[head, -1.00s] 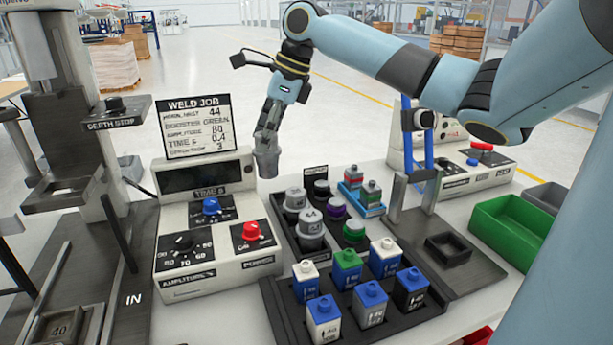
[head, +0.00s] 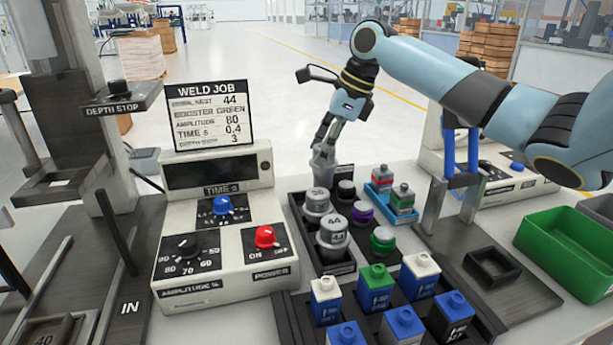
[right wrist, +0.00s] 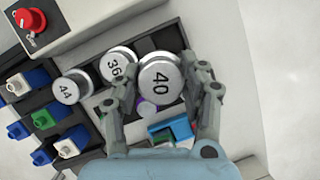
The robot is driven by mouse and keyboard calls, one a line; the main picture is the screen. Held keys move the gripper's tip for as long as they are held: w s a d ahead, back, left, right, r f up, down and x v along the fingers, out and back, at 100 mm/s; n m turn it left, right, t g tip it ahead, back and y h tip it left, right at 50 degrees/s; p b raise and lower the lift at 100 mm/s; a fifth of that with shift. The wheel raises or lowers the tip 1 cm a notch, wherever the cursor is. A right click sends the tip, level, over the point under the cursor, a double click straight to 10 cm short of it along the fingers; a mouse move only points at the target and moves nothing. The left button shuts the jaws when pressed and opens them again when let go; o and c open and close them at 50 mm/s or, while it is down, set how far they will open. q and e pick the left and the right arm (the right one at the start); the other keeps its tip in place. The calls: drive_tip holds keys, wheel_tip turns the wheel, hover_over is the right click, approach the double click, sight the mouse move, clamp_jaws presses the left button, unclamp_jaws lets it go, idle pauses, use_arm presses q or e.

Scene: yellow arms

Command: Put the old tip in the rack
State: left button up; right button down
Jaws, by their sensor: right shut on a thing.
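My right gripper (head: 323,150) is shut on a grey metal tip (head: 322,174) at the back end of the dark rack (head: 338,268). In the right wrist view the held tip (right wrist: 161,86) reads 40, between the fingers of my gripper (right wrist: 168,95). It looks larger than the rack's tips, so it seems to be above the rack. The tip marked 44 (head: 333,234) and the tip marked 36 (right wrist: 117,65) stand in the rack. A dark empty slot (right wrist: 146,47) shows beside the held tip. My left gripper is not in view.
Black, purple (head: 361,213) and green (head: 382,241) round pieces stand beside the tips. A blue tray (head: 381,198) with small bottles is to the right. Several blue and white blocks stand in front. The WELD JOB control box (head: 225,255) is left, a green bin (head: 565,240) right.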

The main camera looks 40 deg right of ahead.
drive_tip(key=shift+w+a+f+b, duration=0.1)
drive_tip(key=shift+w+a+f, duration=0.05)
drive_tip(key=shift+w+f, duration=0.8)
drive_tip(key=shift+w+a+f+b, duration=0.15)
drive_tip(key=shift+w+f, duration=0.35)
drive_tip(key=shift+f, duration=0.75)
drive_tip(key=shift+w+a+f+b, duration=0.1)
drive_tip(key=shift+w+a+f, duration=0.1)
drive_tip(key=shift+w+f, duration=0.75)
drive_tip(key=shift+s+f, duration=0.15)
drive_tip(key=shift+s, duration=0.05)
drive_tip(key=c, duration=0.7)
unclamp_jaws()
drive_tip(key=shift+f, duration=0.15)
drive_tip(key=p+v, duration=0.1)
drive_tip(key=v, duration=1.1)
drive_tip(key=shift+s, duration=0.1)
